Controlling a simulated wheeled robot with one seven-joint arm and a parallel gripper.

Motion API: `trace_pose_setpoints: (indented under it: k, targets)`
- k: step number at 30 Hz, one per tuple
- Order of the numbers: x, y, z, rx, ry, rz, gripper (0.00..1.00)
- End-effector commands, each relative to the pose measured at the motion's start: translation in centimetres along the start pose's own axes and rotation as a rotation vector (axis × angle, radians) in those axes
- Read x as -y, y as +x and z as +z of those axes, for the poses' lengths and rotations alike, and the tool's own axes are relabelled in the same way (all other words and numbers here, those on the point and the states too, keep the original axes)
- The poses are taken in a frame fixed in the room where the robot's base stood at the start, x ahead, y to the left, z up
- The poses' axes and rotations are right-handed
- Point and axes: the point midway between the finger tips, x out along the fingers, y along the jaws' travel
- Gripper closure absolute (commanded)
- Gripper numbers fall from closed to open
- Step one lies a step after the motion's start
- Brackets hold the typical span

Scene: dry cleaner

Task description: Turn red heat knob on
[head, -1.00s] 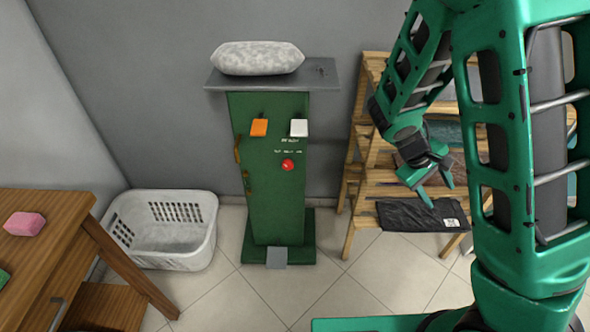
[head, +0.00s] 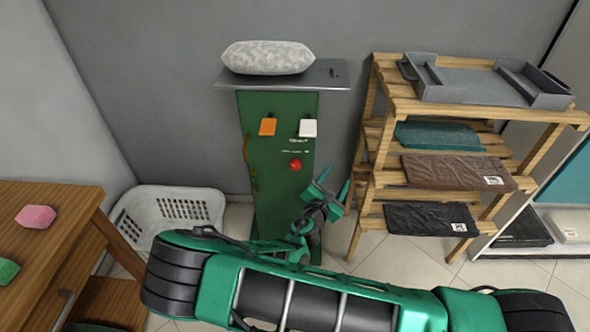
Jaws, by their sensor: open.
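The red heat knob (head: 295,165) is a small round knob on the front of the green pedestal (head: 274,200), below an orange switch (head: 267,126) and a white switch (head: 308,127). Small white lettering sits between the switches and the knob. My gripper (head: 334,190) is open and empty. It appears below and to the right of the red knob, apart from it in the picture. Its fingers point up and to the right. My arm hides the lower part of the pedestal.
A padded grey-white board (head: 268,57) tops the pedestal. A white laundry basket (head: 172,205) stands left of it. A wooden shelf (head: 362,180) with folded clothes and a grey tray (head: 470,86) stands at right. A wooden table (head: 60,200) holds a pink sponge (head: 36,216).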

Motion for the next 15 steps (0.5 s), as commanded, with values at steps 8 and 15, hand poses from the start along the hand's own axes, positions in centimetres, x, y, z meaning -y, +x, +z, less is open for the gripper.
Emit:
trace_pose_setpoints:
  k: [8,15]
  targets:
    - [-6.0,-5.2,-7.2,-0.028,-0.277,0.361,0.49]
    - [-7.7,-6.9,-9.3,-0.031,-0.354,0.466,0.49]
